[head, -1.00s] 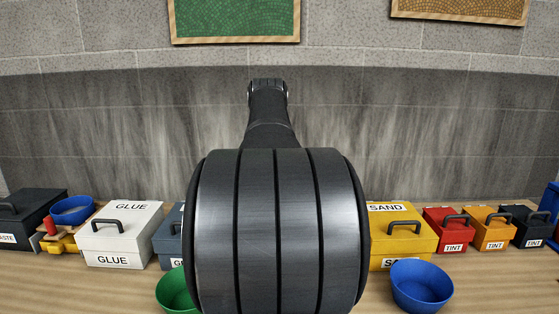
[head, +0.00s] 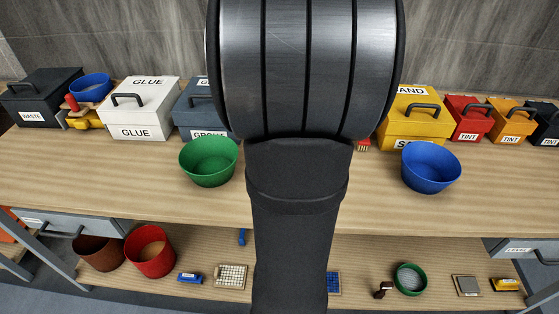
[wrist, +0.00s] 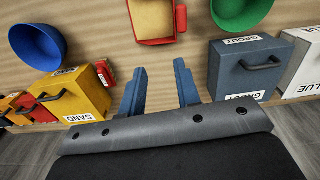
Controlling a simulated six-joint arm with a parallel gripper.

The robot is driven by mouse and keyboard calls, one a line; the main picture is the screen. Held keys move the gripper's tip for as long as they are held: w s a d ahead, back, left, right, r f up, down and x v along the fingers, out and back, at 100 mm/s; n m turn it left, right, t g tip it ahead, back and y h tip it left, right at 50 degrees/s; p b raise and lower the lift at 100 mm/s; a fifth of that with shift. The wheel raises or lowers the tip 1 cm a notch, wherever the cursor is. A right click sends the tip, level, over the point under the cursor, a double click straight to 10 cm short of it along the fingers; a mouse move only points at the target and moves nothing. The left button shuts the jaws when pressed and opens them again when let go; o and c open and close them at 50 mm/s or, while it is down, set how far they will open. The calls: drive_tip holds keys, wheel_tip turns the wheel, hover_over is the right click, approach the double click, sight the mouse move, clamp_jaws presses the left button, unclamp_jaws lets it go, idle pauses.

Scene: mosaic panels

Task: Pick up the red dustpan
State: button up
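In the wrist view, a red-edged pan with a yellowish inside (wrist: 153,20), likely the red dustpan, lies on the bench at the top centre, partly cut off by the frame edge. My arm hides that spot in the head view. My gripper (wrist: 160,88) shows two blue fingers spread apart with nothing between them. The pan lies beyond the fingertips, apart from them. In the head view the gripper is hidden behind my arm.
The yellow sand box (wrist: 83,95) and grey grout box (wrist: 245,68) flank my fingers. A small red item (wrist: 105,72) lies by the sand box. A green bowl (head: 209,162) and blue bowl (head: 431,167) stand nearer the bench front. A lower shelf holds several items.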

drive_tip(key=w+a+f+n, duration=0.1)
drive_tip(key=w+f+n, duration=0.3)
drive_tip(key=f+n, duration=0.35)
drive_tip(key=w+a+f+n, duration=0.1)
drive_tip(key=w+f+n, duration=0.4)
drive_tip(key=n, duration=0.4)
drive_tip(key=f, duration=0.6)
drive_tip(key=s+f, duration=0.1)
drive_tip(key=f, duration=1.1)
drive_tip(key=shift+s+d+f, duration=0.15)
drive_tip(key=shift+d, duration=0.05)
clamp_jaws()
